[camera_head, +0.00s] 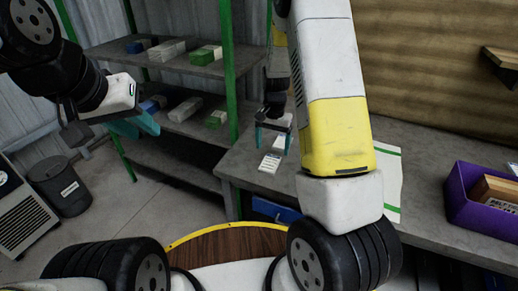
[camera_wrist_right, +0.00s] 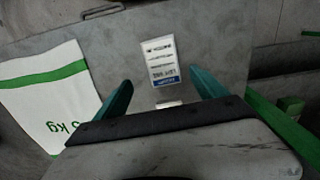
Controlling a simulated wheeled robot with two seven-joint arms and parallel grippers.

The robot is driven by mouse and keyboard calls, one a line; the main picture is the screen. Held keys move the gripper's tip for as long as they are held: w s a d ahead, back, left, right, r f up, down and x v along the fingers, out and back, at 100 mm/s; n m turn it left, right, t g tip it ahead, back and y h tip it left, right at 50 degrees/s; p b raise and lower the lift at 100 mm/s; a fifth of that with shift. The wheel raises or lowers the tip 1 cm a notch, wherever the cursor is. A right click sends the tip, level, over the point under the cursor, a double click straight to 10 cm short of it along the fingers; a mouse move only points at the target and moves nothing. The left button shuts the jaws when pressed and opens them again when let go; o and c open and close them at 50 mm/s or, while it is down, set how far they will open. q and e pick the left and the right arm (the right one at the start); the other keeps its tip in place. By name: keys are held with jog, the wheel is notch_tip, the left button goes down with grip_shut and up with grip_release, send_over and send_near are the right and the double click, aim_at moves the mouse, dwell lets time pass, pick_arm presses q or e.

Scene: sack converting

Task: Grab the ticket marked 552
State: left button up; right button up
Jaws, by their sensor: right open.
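A white ticket with a blue band and dark print (camera_wrist_right: 162,58) lies on the grey bench top in the right wrist view, just beyond and between my right fingertips. Its print is upside down there and too small to read surely. It also shows in the head view (camera_head: 269,163). A second small white piece (camera_wrist_right: 169,104) lies nearer the palm, partly hidden by my gripper. My right gripper (camera_wrist_right: 160,88) is open and empty, above the bench with teal fingers apart. It also shows in the head view (camera_head: 273,138). My left gripper (camera_head: 137,126) hangs far from the bench; its opening is unclear.
A white sack with a green stripe (camera_wrist_right: 45,95) lies flat on the bench beside the ticket. A purple bin (camera_head: 488,200) with boxes stands at the right. A green-posted shelf (camera_head: 175,65) with small boxes stands behind, and a dark barrel (camera_head: 62,187) at left.

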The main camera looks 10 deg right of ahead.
aim_at(270, 163)
jog(key=f, duration=0.6)
jog(key=shift+a+f, duration=0.3)
jog(key=shift+a, duration=0.05)
jog(key=c, duration=1.5)
jog(key=shift+r, duration=0.15)
